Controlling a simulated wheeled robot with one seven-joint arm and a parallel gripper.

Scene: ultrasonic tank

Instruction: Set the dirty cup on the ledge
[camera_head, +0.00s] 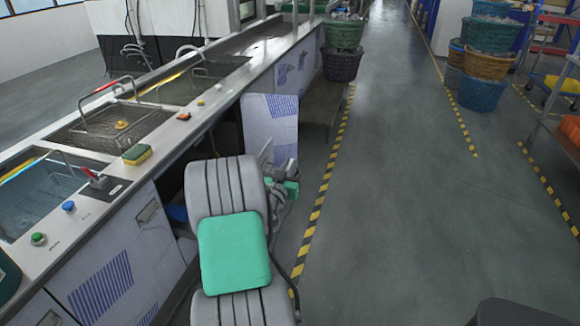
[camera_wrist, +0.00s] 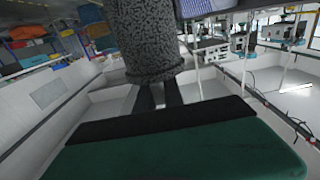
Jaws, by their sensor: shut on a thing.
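In the wrist view, a dark, speckled, round-sided cup (camera_wrist: 150,45) fills the upper middle, cut off by the top edge. My gripper (camera_wrist: 158,88) is shut on its lower end with two dark fingers. My dark green wrist housing fills the bottom of that view. In the head view, my grey and green arm stands beside the tank counter; the fingers and the cup are hidden behind it. The counter's flat front ledge (camera_head: 165,142) runs along the tanks. I cannot tell for sure which surface is the named ledge.
A yellow-green sponge (camera_head: 137,154), a blue button (camera_head: 68,207) and a green button (camera_head: 38,239) are on the counter. A wire basket (camera_head: 120,128) sits at one tank. A cabinet door (camera_head: 270,130) stands open near my arm. Stacked baskets (camera_head: 342,50) stand beyond. The aisle floor is clear.

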